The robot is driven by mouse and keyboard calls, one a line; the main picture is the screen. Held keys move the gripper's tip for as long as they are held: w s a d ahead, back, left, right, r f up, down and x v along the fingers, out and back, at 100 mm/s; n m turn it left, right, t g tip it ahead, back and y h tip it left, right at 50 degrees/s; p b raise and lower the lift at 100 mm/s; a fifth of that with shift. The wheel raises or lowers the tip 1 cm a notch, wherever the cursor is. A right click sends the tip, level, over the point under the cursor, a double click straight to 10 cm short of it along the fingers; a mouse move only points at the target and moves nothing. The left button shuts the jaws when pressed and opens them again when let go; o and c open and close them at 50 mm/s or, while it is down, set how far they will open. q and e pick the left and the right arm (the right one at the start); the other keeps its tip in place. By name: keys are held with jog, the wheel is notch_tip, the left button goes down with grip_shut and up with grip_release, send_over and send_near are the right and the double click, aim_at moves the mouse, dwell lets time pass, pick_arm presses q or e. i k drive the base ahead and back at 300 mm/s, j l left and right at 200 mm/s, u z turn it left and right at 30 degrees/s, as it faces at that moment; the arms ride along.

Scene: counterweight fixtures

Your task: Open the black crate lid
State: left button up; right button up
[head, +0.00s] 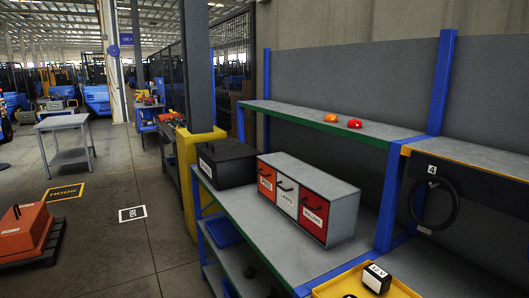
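The black crate (228,165) stands on the grey workbench (285,235), near its far left end. Its lid (228,150) appears to be down on the box. A small dark handle (210,147) shows by the lid's front edge, and a white label is on the front face, too small to read. Neither of my grippers shows in the head view, so their state is hidden.
A grey drawer cabinet (335,190) with red and white fronts stands right beside the crate. A yellow tray (400,290) is at the front right. A shelf (345,120) runs above. A yellow post base (187,160) stands left of the crate. The floor (120,250) before the bench is open.

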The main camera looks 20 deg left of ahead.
aim_at(220, 150)
jog(key=i+j, duration=0.15)
jog(key=j, duration=0.3)
jog(key=i+j+z, duration=0.1)
jog(key=j, duration=0.4)
jog(key=i+j, duration=0.15)
jog(key=j, duration=0.3)
jog(key=i+j, duration=0.1)
jog(key=j, duration=0.4)
jog(key=i+j+z, duration=0.1)
jog(key=j, duration=0.35)
